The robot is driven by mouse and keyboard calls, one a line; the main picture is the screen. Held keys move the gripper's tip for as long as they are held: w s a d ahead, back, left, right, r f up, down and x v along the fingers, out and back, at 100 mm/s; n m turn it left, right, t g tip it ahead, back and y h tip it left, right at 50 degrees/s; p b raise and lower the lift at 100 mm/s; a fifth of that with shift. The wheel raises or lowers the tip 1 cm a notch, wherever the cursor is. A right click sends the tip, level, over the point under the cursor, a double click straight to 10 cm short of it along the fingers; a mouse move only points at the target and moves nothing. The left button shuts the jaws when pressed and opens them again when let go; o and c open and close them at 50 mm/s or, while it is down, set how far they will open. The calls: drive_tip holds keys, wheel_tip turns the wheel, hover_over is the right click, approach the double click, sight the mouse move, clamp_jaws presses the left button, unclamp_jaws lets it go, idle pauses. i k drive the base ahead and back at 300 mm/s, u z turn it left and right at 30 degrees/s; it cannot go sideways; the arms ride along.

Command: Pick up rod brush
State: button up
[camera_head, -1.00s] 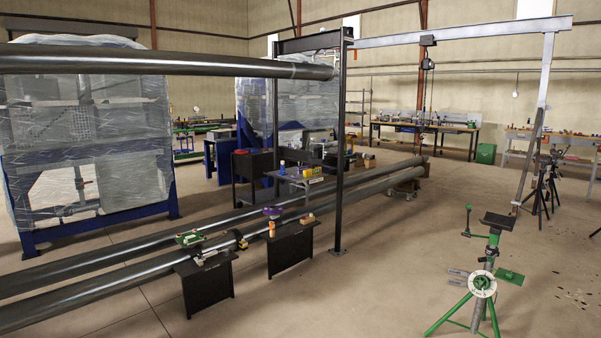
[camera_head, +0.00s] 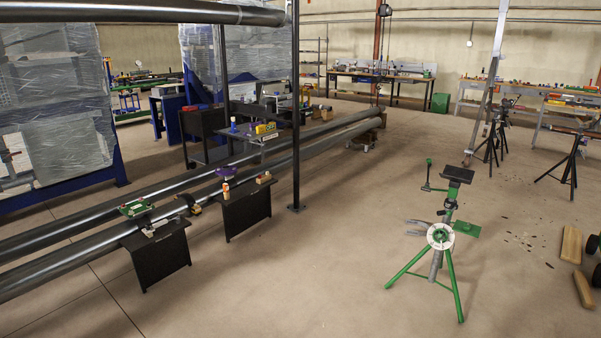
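I cannot make out a rod brush for certain. Two black sheet stands lean by the long dark pipes. On the right black stand (camera_head: 245,212) are a small orange and white can (camera_head: 226,189) and a small brown wooden-looking piece (camera_head: 263,178), too small to identify. The left black stand (camera_head: 160,258) has small pale items on its top edge. A green tool (camera_head: 136,208) and a purple item (camera_head: 225,172) sit at the pipes near these stands. My gripper is not in view.
A green tripod pipe stand (camera_head: 440,236) stands on the open floor at right, with wooden beams (camera_head: 571,245) farther right. A black post (camera_head: 296,120) rises behind the right black stand. A small cart (camera_head: 255,137) and workbenches (camera_head: 375,80) are farther back. The middle floor is clear.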

sight(253, 126)
drive_tip(key=u, duration=0.05)
drive_tip(key=i, duration=6.15)
drive_tip(key=u, duration=0.5)
